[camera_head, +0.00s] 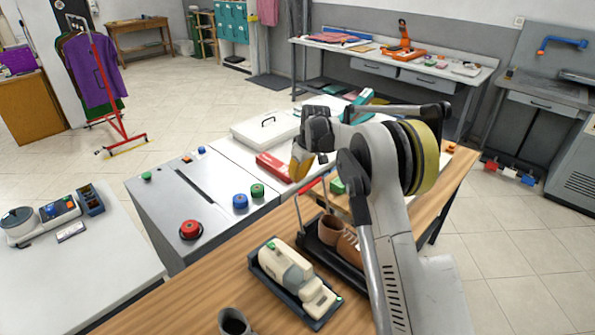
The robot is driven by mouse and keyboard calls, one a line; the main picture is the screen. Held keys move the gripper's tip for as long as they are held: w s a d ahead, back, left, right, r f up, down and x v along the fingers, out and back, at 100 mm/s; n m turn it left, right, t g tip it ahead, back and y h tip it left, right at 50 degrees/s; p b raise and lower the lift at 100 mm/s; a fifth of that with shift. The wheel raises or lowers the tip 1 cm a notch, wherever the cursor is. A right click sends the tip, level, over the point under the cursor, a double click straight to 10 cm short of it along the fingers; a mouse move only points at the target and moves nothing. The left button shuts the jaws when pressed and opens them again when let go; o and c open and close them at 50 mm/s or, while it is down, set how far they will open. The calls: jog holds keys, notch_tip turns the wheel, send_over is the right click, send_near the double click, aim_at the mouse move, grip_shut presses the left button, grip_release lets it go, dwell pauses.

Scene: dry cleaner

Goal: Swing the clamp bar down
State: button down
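A dark tray-like stand (345,277) on the wooden workbench holds a pair of brown shoes (348,245).
A beige device in a dark tray (268,278) and a dark cup (233,322) are on the workbench (195,300) in front. A grey console (175,215) with a red button (190,229) adjoins behind, with a red box (274,167).

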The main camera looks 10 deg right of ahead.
jog(key=shift+s+d+r, duration=0.1)
jog(key=shift+s+d, duration=0.3)
jog(key=shift+s, duration=0.2)
jog(key=shift+s+d+r, duration=0.1)
jog(key=shift+s+d, duration=0.3)
jog(key=shift+s, duration=0.2)
jog(key=shift+s, duration=0.1)
jog(key=shift+s+d+r+t+y+b, duration=0.3)
jog(key=shift+s+t+b, duration=0.1)
jog(key=shift+t, duration=0.1)
